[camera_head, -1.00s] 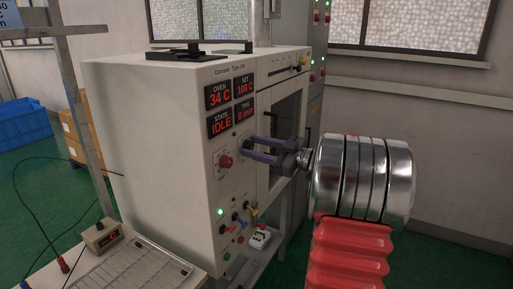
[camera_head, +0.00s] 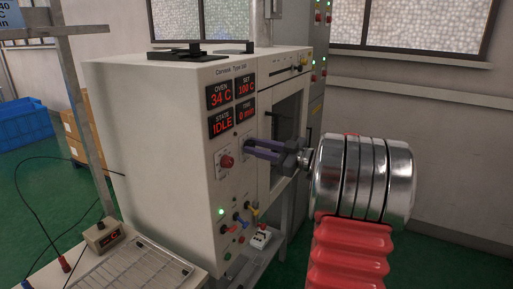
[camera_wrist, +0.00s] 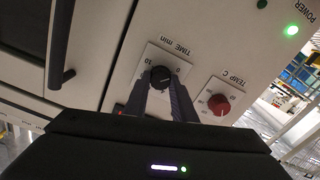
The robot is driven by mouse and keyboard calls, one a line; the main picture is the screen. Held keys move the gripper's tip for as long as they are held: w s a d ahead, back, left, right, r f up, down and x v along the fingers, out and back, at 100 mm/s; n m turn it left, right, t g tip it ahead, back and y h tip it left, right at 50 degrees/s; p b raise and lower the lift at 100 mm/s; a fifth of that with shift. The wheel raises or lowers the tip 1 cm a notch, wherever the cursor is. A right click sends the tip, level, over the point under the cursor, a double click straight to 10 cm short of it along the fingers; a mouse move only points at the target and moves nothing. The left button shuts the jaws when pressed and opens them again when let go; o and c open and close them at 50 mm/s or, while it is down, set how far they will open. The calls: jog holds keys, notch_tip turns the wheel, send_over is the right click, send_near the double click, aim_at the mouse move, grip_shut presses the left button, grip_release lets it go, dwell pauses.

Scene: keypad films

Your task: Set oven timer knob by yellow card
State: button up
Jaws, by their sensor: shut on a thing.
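The oven's black timer knob (camera_wrist: 159,77), on a white plate marked "TIME min", sits between the fingertips of my gripper (camera_wrist: 160,86) in the wrist view. The fingers are shut on it. In the head view my gripper (camera_head: 247,147) reaches the oven front from the right, and its fingers hide the knob. The time display (camera_head: 245,113) reads 0 min. The state display (camera_head: 221,123) reads IDLE. I cannot make out a yellow card in either view.
The red temperature knob (camera_wrist: 218,104) is close beside the timer knob; it also shows in the head view (camera_head: 227,161). Coloured levers (camera_head: 239,218) and a lit green lamp (camera_head: 221,211) are lower on the panel. The oven door handle (camera_wrist: 61,45) is nearby.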

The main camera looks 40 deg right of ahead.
jog(key=shift+m, duration=0.5)
jog(key=m, duration=0.3)
jog(key=shift+d+m, duration=0.15)
jog(key=shift+m, duration=0.15)
jog(key=m, duration=0.5)
jog(key=shift+d, duration=0.1)
jog(key=m, duration=0.5)
jog(key=shift+d+m, duration=0.15)
jog(key=shift+m, duration=0.25)
jog(key=m, duration=0.8)
jog(key=f+m, duration=0.1)
jog(key=m, duration=1.5)
jog(key=shift+a+f, duration=0.15)
jog(key=shift+a, duration=0.1)
jog(key=shift+m, duration=0.3)
